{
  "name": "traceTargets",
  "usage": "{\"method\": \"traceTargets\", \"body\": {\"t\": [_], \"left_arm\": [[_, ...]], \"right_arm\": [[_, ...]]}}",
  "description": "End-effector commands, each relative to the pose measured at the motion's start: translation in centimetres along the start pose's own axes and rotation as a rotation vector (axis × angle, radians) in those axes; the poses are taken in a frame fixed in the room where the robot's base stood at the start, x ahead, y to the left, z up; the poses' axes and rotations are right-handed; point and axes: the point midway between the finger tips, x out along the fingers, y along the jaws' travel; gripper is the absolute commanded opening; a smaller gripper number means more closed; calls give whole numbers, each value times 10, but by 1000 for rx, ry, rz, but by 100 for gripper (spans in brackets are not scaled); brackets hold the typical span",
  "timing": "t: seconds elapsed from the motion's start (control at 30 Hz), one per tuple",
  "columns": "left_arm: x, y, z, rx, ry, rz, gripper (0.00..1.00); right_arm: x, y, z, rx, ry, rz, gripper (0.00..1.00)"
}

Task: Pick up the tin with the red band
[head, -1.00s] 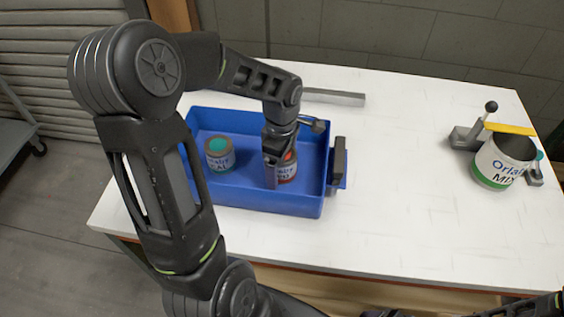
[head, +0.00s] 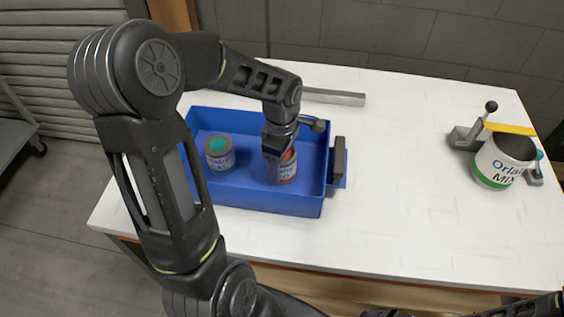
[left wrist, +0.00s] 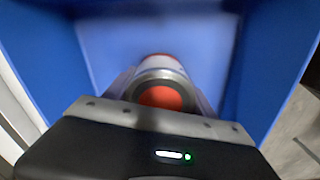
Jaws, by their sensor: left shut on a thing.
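The tin with the red band (head: 284,173) is in the right part of the blue tray (head: 250,199). It has a red top and a white label with dark letters. My left gripper (head: 279,152) is above it, shut on its upper part, and hides some of its top. In the left wrist view the tin's red top (left wrist: 160,97) sits between the fingers, somewhat blurred. I cannot tell whether its base touches the tray floor.
A tin with a teal top (head: 219,154) stands in the tray's left part. A grey bar (head: 334,97) lies behind the tray. A white mixing pot (head: 497,164) and a lever device (head: 480,127) stand at the right. The white tabletop (head: 410,200) between is clear.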

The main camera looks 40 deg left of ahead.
Motion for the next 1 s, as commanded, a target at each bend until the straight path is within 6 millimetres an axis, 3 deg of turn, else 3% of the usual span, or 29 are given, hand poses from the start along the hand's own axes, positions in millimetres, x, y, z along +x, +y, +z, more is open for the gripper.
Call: {"method": "traceTargets", "body": {"t": [0.17,0.53,1.0], "left_arm": [[0,0,0,0,0,0,17],[-9,1,0,-1,0,3,17],[-90,1,0,0,0,4,17]], "right_arm": [[0,0,0,0,0,0,72],[1,0,0,0,0,0,72],[4,2,0,0,0,0,72]]}}
